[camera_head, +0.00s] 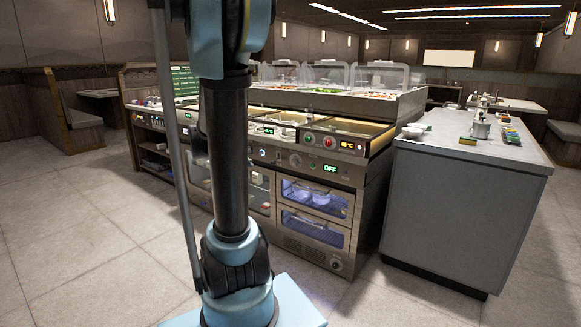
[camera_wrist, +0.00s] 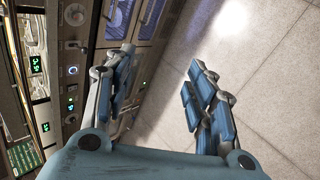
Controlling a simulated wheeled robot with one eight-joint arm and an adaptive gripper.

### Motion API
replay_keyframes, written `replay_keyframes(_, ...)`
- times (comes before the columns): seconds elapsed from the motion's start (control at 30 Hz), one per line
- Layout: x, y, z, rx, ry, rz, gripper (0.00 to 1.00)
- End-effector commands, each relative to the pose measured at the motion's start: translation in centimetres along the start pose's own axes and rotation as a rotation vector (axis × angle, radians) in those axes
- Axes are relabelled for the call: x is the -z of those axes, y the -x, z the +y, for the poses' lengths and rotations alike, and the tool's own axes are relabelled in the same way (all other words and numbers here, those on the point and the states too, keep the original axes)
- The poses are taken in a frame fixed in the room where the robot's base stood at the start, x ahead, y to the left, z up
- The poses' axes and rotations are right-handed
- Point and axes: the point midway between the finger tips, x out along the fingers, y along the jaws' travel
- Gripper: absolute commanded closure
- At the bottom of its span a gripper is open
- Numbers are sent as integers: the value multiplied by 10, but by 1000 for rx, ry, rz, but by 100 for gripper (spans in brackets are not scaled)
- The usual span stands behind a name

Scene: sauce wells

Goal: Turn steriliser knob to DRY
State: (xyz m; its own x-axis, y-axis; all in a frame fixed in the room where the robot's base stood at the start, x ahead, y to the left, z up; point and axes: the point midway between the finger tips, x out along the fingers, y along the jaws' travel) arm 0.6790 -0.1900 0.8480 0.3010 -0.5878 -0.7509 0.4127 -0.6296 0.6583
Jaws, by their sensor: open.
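The steriliser (camera_head: 350,205) is the steel cabinet with blue-lit windows in the counter front; pale bowls show behind the upper window. Its display (camera_head: 330,168) reads OFF in green. A round knob (camera_head: 295,159) sits left of the display, beside a small green light; its pointer is too small to read. In the wrist view, tilted, a round knob (camera_wrist: 75,14) shows at the top left near the lit window (camera_wrist: 118,18). My gripper (camera_wrist: 160,62) is open and empty, apart from the panel, with floor between its fingers. It is not seen in the head view.
Red and green buttons (camera_head: 311,139) and another display (camera_head: 347,144) sit above the steriliser controls. A grey side counter (camera_head: 465,190) stands at the right. Open tiled floor (camera_head: 90,240) lies left and in front. My arm hides part of the counter.

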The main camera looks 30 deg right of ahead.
Motion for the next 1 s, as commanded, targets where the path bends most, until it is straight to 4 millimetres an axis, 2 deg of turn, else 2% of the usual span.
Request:
replay_keyframes(0.2,24,-41,50,-118,142,-58,50)
replay_keyframes(0.5,52,-101,105,-265,353,-160,50)
replay_keyframes(0.73,69,-151,137,-363,523,-257,50)
replay_keyframes(1.0,84,-212,160,-458,727,-387,50)
